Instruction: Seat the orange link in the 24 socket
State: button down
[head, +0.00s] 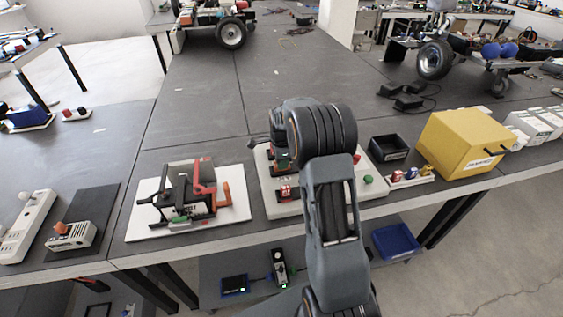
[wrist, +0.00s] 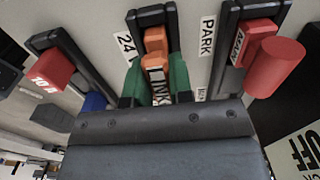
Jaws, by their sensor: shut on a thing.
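My gripper (wrist: 157,82) is shut on the orange link (wrist: 155,42) in the wrist view, with a green fingertip on each side of it. A white label on the link reads LINK. The link lies at the middle black socket (wrist: 140,18). A "24" label (wrist: 126,44) is left of this socket and a "PARK" label (wrist: 207,36) is right of it. I cannot tell how deep the link sits, as my gripper hides its near end. In the head view my arm covers much of the pale board (head: 290,209), and the link cannot be made out.
In the wrist view a red block (wrist: 52,70) is at the left socket. In the head view a black tray (head: 388,148) and yellow box (head: 465,142) stand right of the board.

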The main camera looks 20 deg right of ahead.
jog(key=shift+f, duration=0.2)
jog(key=shift+f, duration=0.15)
jog(key=c, duration=1)
grip_release()
